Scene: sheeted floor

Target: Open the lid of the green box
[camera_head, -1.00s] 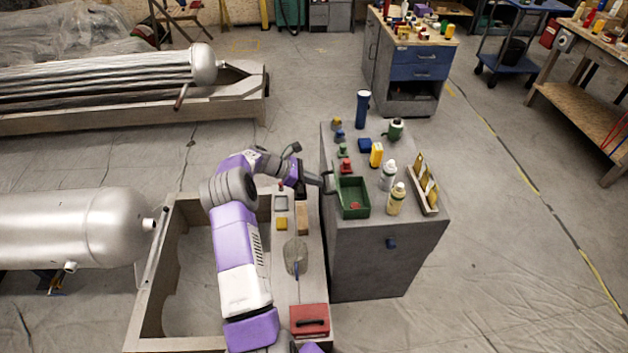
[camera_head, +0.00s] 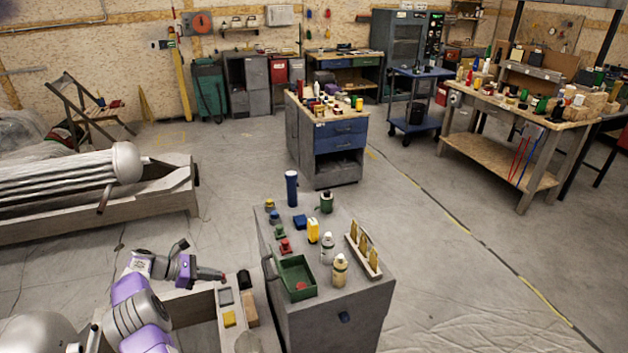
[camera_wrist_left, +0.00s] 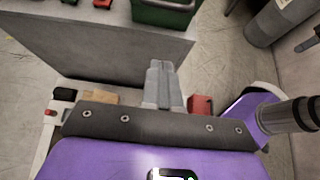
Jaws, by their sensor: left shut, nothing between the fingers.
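The green box (camera_head: 302,294) stands at the left edge of the grey cabinet top. Its top is open, and a small red thing (camera_head: 301,286) lies inside. A thin dark panel (camera_head: 268,267) stands along its left side; it looks like the lid swung back, though it is small to make out. My left gripper (camera_head: 220,276) is left of the box and clear of it, shut and empty. In the left wrist view, its closed fingers (camera_wrist_left: 163,80) point toward the cabinet side, with the green box at the top edge. My right gripper is not in view.
On the grey cabinet (camera_head: 340,290) stand a blue cylinder (camera_head: 291,188), white bottles (camera_head: 340,271), a yellow item (camera_head: 313,231) and a wooden rack (camera_head: 363,250). Floor to the right is free.

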